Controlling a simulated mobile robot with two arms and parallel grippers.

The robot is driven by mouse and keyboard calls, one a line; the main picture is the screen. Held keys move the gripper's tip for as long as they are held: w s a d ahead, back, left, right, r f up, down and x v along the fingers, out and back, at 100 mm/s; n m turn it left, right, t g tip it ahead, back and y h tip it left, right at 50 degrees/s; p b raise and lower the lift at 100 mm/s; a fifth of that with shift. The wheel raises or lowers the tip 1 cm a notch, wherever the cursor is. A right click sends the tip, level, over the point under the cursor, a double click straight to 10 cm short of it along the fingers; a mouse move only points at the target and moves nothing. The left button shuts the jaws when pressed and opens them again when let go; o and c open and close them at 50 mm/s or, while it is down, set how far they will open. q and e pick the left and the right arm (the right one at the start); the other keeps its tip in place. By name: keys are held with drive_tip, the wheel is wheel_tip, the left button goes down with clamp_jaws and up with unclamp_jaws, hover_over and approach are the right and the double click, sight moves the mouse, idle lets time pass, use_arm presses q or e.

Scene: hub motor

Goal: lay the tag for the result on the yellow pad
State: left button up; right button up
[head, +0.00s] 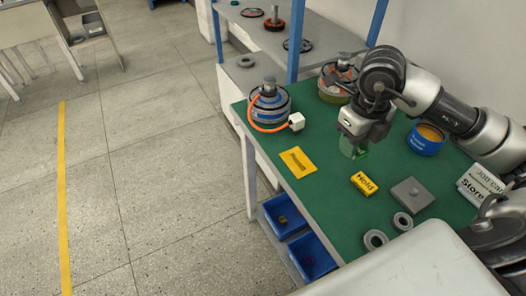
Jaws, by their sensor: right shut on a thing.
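My right gripper (356,146) points down over the green work mat (330,215), shut on a green tag (360,154) whose lettering I cannot read. The flat yellow pad (298,162), with small dark print, lies near the mat's left edge, to the left of and slightly below the gripper in the picture. Nothing lies on the pad. A yellow tag marked "Hold" (364,183) rests on the mat below the gripper in the picture. My left gripper is not in view.
A hub motor (270,106) with an orange cable and white plug (297,121) stands near the back left. Another motor (335,85) is partly behind my arm. A blue round container (426,140), grey block (411,193), grey rings (375,239) and white sign (482,184) occupy the right and front.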

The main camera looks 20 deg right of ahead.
drive_tip(key=shift+w+a, duration=0.1)
drive_tip(key=shift+w, duration=0.15)
drive_tip(key=p, duration=0.2)
hover_over(298, 161)
drive_tip(key=f, duration=0.6)
drive_tip(key=shift+s, duration=0.35)
drive_tip(key=shift+w+f, duration=0.25)
wheel_tip(298, 161, down, 4)
drive_tip(key=shift+f, duration=0.1)
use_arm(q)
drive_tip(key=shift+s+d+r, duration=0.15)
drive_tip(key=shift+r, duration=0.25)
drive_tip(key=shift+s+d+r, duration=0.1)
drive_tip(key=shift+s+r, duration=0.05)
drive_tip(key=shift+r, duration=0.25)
use_arm(e)
drive_tip(key=shift+f+b, duration=0.2)
drive_tip(key=shift+b, duration=0.15)
drive_tip(key=o, duration=0.9)
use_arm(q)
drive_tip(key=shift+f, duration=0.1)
